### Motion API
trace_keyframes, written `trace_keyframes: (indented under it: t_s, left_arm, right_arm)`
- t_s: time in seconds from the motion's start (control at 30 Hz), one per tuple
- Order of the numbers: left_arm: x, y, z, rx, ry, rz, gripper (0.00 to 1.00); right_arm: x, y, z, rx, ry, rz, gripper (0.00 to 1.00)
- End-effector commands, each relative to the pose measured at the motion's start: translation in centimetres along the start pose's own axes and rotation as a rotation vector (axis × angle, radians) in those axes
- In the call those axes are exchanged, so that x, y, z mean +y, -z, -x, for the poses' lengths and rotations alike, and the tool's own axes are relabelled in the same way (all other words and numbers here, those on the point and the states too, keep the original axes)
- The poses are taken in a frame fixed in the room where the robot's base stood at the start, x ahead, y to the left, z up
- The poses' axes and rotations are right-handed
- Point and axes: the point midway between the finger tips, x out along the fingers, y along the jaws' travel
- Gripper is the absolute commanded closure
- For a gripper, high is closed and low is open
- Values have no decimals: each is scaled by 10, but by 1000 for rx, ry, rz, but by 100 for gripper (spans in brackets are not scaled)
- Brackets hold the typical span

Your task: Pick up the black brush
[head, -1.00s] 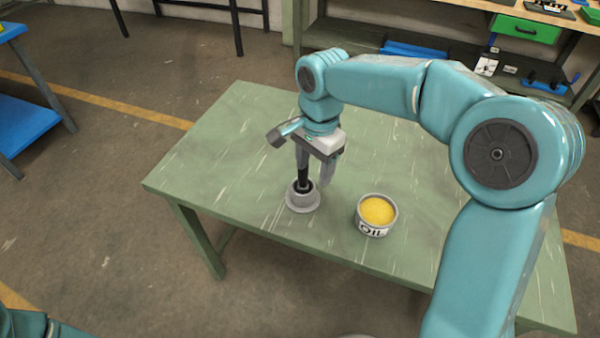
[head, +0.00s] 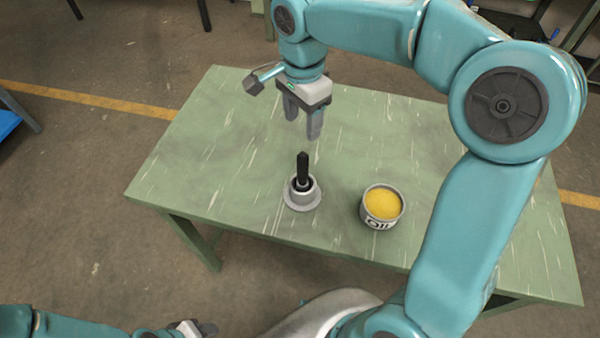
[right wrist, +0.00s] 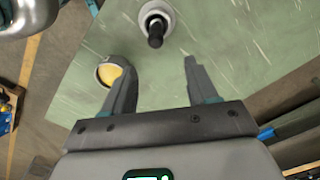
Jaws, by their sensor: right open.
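The black brush (head: 302,169) stands upright in a grey round holder (head: 302,197) on the green table. Its bristle end is hidden inside the holder. My right gripper (head: 302,127) is open and empty, above and behind the brush and apart from it. In the right wrist view the brush (right wrist: 156,35) shows beyond the gap between the open fingers (right wrist: 160,72), with the holder (right wrist: 165,12) around its base. My left gripper (head: 203,328) is low at the bottom edge, away from the table; its jaw state is unclear.
A grey tin of yellow oil (head: 382,203) stands to the right of the holder, and it also shows in the right wrist view (right wrist: 110,72). The rest of the green table (head: 220,150) is bare. My right arm passes over the table's right side.

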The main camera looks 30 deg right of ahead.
Motion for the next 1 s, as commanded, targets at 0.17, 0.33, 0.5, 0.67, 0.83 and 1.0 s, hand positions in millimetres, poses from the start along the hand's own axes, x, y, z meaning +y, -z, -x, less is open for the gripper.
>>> trace_keyframes:
  t_s: [0.17, 0.33, 0.5, 0.67, 0.83, 1.0]
  left_arm:
    - [-1, 0, -2, 0, 0, 0, 55]
    - [-1, 0, -2, 0, 0, 0, 55]
    - [0, 0, -1, 0, 0, 0, 55]
    - [1, 0, 4, 1, 0, 0, 55]
    - [2, 0, 4, 0, 0, 0, 55]
    - [2, 0, 4, 1, 0, 0, 55]
  right_arm:
    - [4, 0, -45, 1, -5, 0, 42]
    - [4, 0, -73, 0, -3, 0, 42]
    - [3, 0, -85, 1, -3, 1, 42]
    - [8, -3, -108, -1, -5, 2, 42]
    - [6, -4, -130, 0, -3, 0, 42]
    - [5, -3, -134, 0, 1, 1, 42]
